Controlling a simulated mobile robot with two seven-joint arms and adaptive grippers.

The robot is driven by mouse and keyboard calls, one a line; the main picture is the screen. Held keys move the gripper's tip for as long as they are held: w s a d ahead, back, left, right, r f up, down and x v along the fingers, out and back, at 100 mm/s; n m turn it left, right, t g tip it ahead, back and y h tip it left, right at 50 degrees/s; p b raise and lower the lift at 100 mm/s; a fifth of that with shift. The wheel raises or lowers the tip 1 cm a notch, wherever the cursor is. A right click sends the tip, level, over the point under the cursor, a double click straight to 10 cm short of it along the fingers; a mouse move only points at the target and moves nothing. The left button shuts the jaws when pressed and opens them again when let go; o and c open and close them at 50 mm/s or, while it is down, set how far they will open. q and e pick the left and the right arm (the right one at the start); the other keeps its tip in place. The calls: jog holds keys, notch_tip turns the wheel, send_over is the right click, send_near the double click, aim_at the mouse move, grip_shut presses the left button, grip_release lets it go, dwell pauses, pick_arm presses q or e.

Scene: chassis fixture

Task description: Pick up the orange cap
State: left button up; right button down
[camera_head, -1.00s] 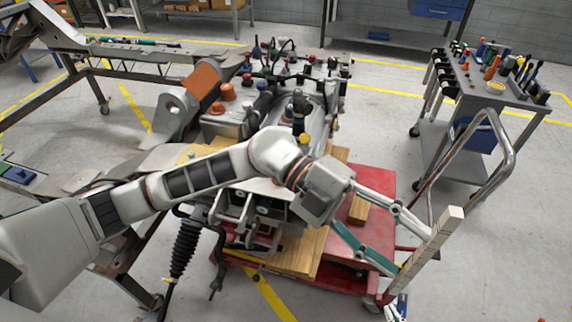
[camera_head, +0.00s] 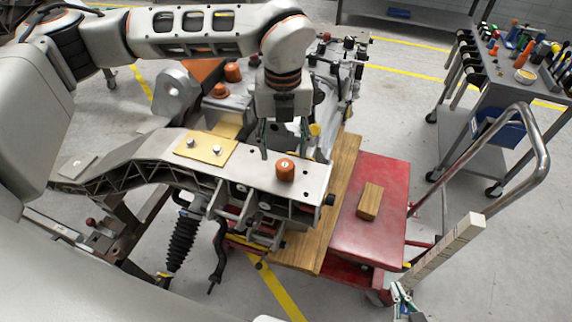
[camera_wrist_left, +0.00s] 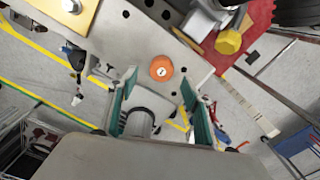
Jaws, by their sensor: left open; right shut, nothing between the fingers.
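The orange cap (camera_head: 285,169) stands upright on the grey metal chassis arm (camera_head: 250,165), near its right end. In the left wrist view the cap (camera_wrist_left: 162,68) shows from above, in line with the gap between the fingertips. My left gripper (camera_head: 284,148) points down just behind the cap in the head view. Its green-lined fingers (camera_wrist_left: 158,80) are open with nothing between them; whether they reach down to the cap's height I cannot tell. My right gripper (camera_head: 402,298) shows only in part at the bottom right, shut and away from the cap.
A yellow plate (camera_head: 206,149) with bolts lies on the arm left of the cap. Other orange caps (camera_head: 233,72) stand behind. A red cart (camera_head: 375,225) with a wooden block (camera_head: 369,201) is at right. A tool trolley (camera_head: 500,85) stands further right.

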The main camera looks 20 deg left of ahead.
aim_at(285, 164)
pick_arm(q)
notch_tip(285, 164, down, 6)
jog(key=shift+d+r+p, duration=0.1)
jog(key=shift+d+p, duration=0.05)
jog(key=shift+p, duration=0.5)
jog(key=shift+c, duration=0.3)
jog(key=c, duration=0.8)
